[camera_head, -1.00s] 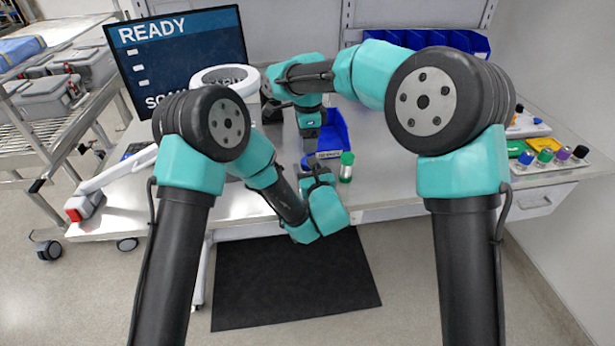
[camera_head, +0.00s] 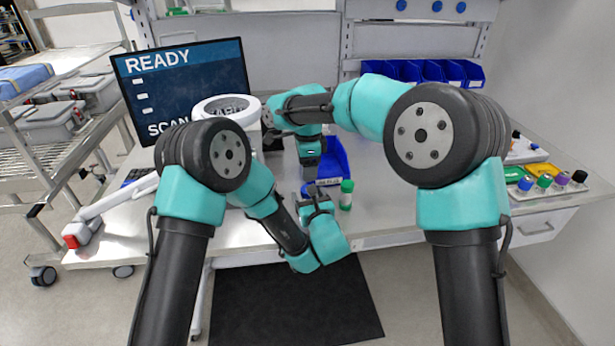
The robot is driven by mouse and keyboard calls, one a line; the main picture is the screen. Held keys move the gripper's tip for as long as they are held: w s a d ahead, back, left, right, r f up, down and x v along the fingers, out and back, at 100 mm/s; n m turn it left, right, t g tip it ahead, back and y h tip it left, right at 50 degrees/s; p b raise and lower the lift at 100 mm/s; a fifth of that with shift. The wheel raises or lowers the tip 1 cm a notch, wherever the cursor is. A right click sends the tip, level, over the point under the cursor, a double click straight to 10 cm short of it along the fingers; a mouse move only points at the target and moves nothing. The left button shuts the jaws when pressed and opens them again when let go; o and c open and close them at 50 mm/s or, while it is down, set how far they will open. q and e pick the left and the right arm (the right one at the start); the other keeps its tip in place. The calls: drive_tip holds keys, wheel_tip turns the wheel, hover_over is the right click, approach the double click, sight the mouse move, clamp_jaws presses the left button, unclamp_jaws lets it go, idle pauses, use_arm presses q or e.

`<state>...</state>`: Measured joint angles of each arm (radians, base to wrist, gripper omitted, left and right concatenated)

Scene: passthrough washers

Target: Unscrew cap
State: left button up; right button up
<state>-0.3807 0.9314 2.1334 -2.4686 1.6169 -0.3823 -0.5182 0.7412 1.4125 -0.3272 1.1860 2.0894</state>
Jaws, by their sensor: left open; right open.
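My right gripper (camera_head: 308,166) is above and behind the left one, pointing down. It is open, and its fingertips are small and hard to make out. The two grippers appear close together. I cannot tell whether anything lies between them.
A blue bin (camera_head: 334,158) with a label is behind the grippers. A white round device (camera_head: 226,107) and a monitor (camera_head: 185,85) stand at the left. Several capped vials (camera_head: 545,181) sit in a rack at the right. The table right of the tube looks clear.

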use_arm(q)
drive_tip(key=shift+s, duration=0.1)
drive_tip(key=v, duration=1.7)
